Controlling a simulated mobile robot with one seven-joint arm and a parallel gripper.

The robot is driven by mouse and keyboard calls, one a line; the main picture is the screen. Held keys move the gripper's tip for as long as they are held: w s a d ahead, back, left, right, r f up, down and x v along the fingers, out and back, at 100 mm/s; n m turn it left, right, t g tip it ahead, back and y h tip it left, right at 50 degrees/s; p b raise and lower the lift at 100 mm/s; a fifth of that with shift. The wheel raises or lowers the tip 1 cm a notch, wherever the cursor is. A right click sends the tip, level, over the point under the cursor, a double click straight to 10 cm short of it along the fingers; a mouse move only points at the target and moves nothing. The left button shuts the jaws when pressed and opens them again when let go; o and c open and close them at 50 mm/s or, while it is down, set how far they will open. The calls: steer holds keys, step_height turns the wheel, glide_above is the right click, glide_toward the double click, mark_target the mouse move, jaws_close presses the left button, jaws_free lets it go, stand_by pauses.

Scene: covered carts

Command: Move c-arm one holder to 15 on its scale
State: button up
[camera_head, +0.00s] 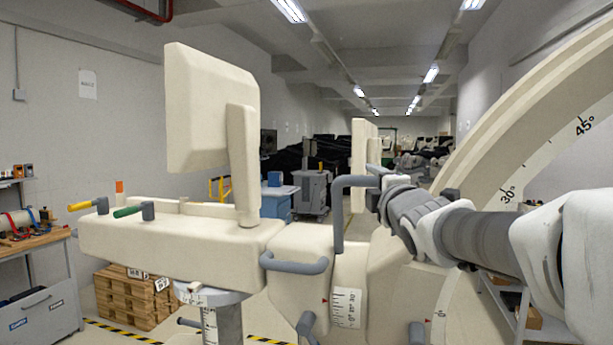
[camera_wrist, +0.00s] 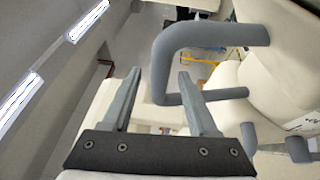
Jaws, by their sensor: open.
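The cream c-arm (camera_head: 485,155) curves up at the right, with degree marks 30° and 45° on its face and a red pointer low on its inner edge. A cream holder block (camera_head: 380,265) stands at its foot. A grey bent handle (camera_head: 338,225) rises from beside the block; it also shows in the wrist view (camera_wrist: 160,65). My gripper (camera_head: 373,186) is open beside the handle's top bend. In the wrist view its two fingers (camera_wrist: 159,82) lie on either side of the handle's bar in the picture; contact cannot be told.
A cream monitor unit (camera_head: 210,110) and long cream arm (camera_head: 165,235) fill the left. A workbench (camera_head: 40,290) and wooden pallets (camera_head: 132,297) stand beyond.

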steer(key=shift+w+a+r+p, duration=0.15)
steer(key=shift+w+p, duration=0.25)
steer(key=shift+w, duration=0.9)
steer(key=shift+w+a+r+p, duration=0.1)
steer(key=shift+w+p, duration=0.25)
steer(key=shift+w, duration=0.95)
jaws_close()
